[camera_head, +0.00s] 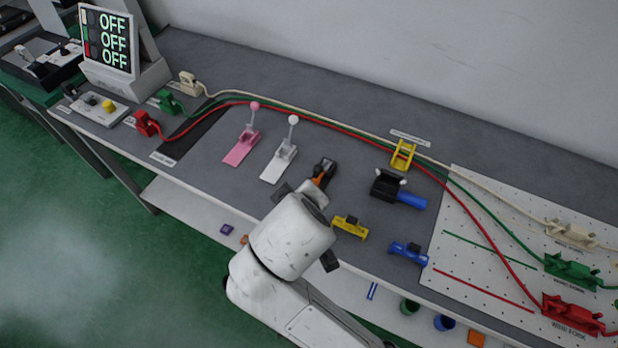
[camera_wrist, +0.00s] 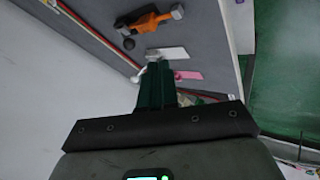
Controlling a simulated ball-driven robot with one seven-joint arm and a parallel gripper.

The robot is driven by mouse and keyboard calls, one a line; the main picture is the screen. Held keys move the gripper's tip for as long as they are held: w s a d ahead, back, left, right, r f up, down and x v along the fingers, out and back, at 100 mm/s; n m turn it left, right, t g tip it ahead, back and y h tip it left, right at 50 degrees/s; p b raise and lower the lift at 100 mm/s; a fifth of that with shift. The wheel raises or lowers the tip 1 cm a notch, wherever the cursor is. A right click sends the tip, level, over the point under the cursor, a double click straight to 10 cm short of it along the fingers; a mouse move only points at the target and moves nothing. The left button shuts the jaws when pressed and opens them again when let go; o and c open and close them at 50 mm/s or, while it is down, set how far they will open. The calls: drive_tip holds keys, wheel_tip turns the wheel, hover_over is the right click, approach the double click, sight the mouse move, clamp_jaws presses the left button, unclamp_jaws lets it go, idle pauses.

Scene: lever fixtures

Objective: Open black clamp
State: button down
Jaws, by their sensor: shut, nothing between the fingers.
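A black clamp-like fixture with a blue handle (camera_head: 388,185) stands on the bench in the head view, right of my arm. A smaller dark fixture with orange parts (camera_head: 323,172) stands just beyond the end of my arm; it also shows in the wrist view (camera_wrist: 148,22), with an orange bar and dark knob. I cannot tell for sure which is the black clamp. My gripper (camera_wrist: 157,72) has its fingers shut together and empty in the wrist view, apart from the orange-barred fixture. In the head view my arm hides most of the gripper.
A white lever (camera_head: 281,160) and a pink lever (camera_head: 243,145) stand upright at the left. Yellow (camera_head: 350,227) and blue (camera_head: 408,252) fixtures lie near the front edge. A yellow stand (camera_head: 403,155) is behind. Red, green and cream cables cross the bench's back.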

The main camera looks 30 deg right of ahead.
sight(323, 166)
drive_tip(key=x, duration=0.9)
drive_tip(key=shift+w+f, duration=0.1)
drive_tip(key=shift+f, duration=0.15)
drive_tip(key=shift+w+d+r+p, duration=0.1)
drive_tip(key=shift+w+d+p, duration=0.15)
drive_tip(key=shift+d, duration=0.35)
drive_tip(key=shift+w+d+r+p, duration=0.1)
drive_tip(key=shift+w+d+p, duration=0.2)
drive_tip(key=shift+d, duration=0.25)
drive_tip(key=shift+w+d, duration=0.4)
drive_tip(key=shift+d, duration=0.35)
drive_tip(key=shift+r, duration=0.2)
drive_tip(key=shift+w+d+r+g+y+p, duration=0.2)
drive_tip(key=shift+r+g+y+p, duration=0.15)
drive_tip(key=shift+p, duration=0.25)
